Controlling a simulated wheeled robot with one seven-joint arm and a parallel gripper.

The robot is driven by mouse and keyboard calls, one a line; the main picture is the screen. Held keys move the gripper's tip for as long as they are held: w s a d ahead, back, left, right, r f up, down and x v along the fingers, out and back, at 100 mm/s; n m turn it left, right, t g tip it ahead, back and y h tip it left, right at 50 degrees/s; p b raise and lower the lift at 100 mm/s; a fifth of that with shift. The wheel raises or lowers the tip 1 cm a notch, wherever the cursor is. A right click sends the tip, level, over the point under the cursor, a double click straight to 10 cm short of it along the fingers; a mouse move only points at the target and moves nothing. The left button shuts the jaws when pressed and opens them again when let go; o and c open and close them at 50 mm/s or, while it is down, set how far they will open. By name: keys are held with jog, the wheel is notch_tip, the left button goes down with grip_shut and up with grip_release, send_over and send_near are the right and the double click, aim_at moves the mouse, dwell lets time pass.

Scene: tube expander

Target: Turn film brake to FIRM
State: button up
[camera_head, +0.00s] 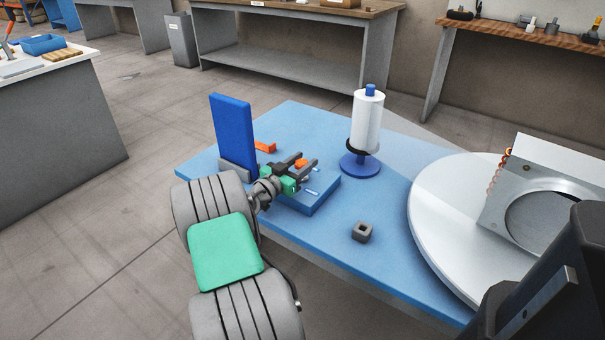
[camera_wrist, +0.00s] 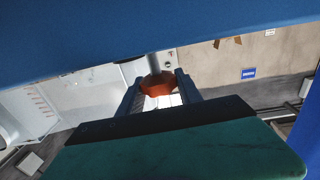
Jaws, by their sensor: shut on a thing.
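My gripper (camera_head: 303,165) is at the low blue base block (camera_head: 322,197) on the blue table. In the wrist view my gripper (camera_wrist: 158,92) has its two fingers on either side of a red-orange knob (camera_wrist: 157,84) on a grey shaft, and is shut on it. In the head view an orange piece (camera_head: 302,163) shows between the fingers, mostly hidden by them. I see no FIRM mark, and the knob's setting cannot be read. A white film roll (camera_head: 367,122) stands upright on a blue spindle, with a black ring near its bottom.
A tall blue panel (camera_head: 232,132) stands just left of my gripper, with another orange piece (camera_head: 265,147) beside it. A small grey square block (camera_head: 362,232) lies at the front of the table (camera_head: 300,120). A round white turntable (camera_head: 438,222) with a metal plate is at right.

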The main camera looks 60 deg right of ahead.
aim_at(297, 166)
jog(key=shift+g, duration=0.3)
jog(key=o, duration=1.4)
jog(key=shift+c, duration=0.2)
jog(key=p+v, duration=0.1)
jog(key=v, duration=0.7)
